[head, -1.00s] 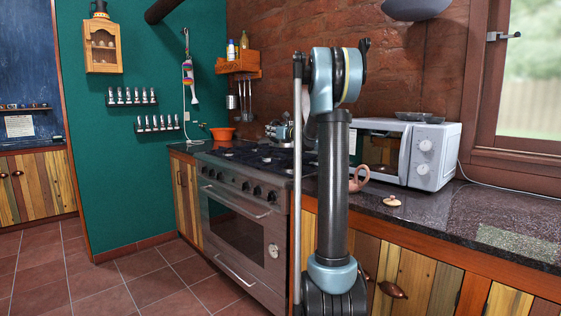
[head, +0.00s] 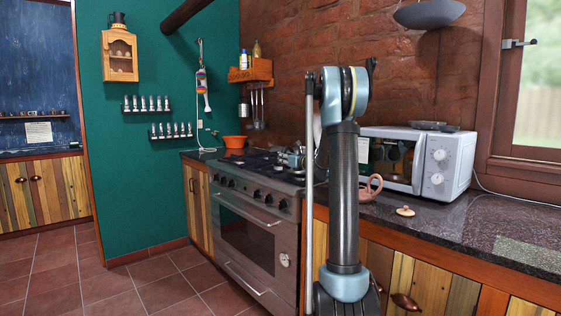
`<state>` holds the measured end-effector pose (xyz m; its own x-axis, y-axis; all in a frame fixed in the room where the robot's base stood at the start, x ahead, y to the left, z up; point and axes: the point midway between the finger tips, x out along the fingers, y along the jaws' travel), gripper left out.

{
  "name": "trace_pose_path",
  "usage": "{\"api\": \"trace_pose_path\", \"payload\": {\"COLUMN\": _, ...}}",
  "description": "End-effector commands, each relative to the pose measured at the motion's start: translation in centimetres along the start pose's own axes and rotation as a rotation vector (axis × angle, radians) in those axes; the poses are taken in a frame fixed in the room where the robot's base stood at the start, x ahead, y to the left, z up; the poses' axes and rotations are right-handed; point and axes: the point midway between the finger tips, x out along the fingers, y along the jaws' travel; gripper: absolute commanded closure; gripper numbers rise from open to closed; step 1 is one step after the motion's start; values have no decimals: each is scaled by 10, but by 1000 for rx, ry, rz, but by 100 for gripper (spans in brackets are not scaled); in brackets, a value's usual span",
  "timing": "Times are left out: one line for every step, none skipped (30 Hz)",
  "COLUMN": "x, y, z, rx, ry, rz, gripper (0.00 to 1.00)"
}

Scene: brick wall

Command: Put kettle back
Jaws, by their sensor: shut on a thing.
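A pinkish-brown clay kettle (head: 368,189) with a ring-like handle stands on the dark counter, left of the microwave. Its left part is hidden behind my arm. A small pale lid (head: 405,211) lies on the counter to its right. My gripper (head: 290,159) shows small and partly hidden behind my arm, at the right rear of the stove (head: 250,215). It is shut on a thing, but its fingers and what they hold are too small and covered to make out. I cannot tell whether that thing touches the stove top.
The white microwave (head: 437,161) stands at the back of the counter, with dark dishes on top. An orange bowl (head: 235,141) sits beyond the stove. A wooden wall shelf (head: 250,70) has utensils hanging under it. The counter's right part (head: 480,225) is mostly clear.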

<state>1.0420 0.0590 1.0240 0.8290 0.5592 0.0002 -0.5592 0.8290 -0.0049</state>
Motion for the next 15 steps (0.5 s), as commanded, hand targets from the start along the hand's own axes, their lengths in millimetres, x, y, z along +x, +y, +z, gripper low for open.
{"api": "trace_pose_path", "payload": {"x": 0, "y": 0, "z": -1, "rx": -1, "ry": 1, "rz": 0, "gripper": 100}}
{"api": "trace_pose_path", "payload": {"x": 0, "y": 0, "z": -1, "rx": -1, "ry": 1, "rz": 0, "gripper": 100}}
{"api": "trace_pose_path", "payload": {"x": 0, "y": 0, "z": -2, "rx": 0, "ry": 2, "rz": 0, "gripper": 82}}
{"api": "trace_pose_path", "payload": {"x": 0, "y": 0, "z": -2, "rx": 0, "ry": 2, "rz": 0, "gripper": 75}}
{"api": "trace_pose_path", "payload": {"x": 0, "y": 0, "z": -2, "rx": 0, "ry": 2, "rz": 0, "gripper": 68}}
{"api": "trace_pose_path", "payload": {"x": 0, "y": 0, "z": -1, "rx": 0, "ry": 2, "rz": 0, "gripper": 64}}
{"api": "trace_pose_path", "payload": {"x": 0, "y": 0, "z": -1, "rx": 0, "ry": 2, "rz": 0, "gripper": 64}}
{"api": "trace_pose_path", "payload": {"x": 0, "y": 0, "z": -1, "rx": 0, "ry": 2, "rz": 0, "gripper": 64}}
{"api": "trace_pose_path", "payload": {"x": 0, "y": 0, "z": -1, "rx": 0, "ry": 2, "rz": 0, "gripper": 64}}
{"api": "trace_pose_path", "payload": {"x": 0, "y": 0, "z": -1, "rx": 0, "ry": 1, "rz": 0, "gripper": 64}}
{"api": "trace_pose_path", "payload": {"x": 0, "y": 0, "z": -1, "rx": 0, "ry": 1, "rz": 0, "gripper": 64}}
{"api": "trace_pose_path", "payload": {"x": 0, "y": 0, "z": -1, "rx": 0, "ry": 1, "rz": 0, "gripper": 64}}
{"api": "trace_pose_path", "payload": {"x": 0, "y": 0, "z": -1, "rx": 0, "ry": 1, "rz": 0, "gripper": 64}}
{"api": "trace_pose_path", "payload": {"x": 0, "y": 0, "z": -1, "rx": 0, "ry": 1, "rz": 0, "gripper": 64}}
{"api": "trace_pose_path", "payload": {"x": 0, "y": 0, "z": -1, "rx": 0, "ry": 1, "rz": 0, "gripper": 64}}
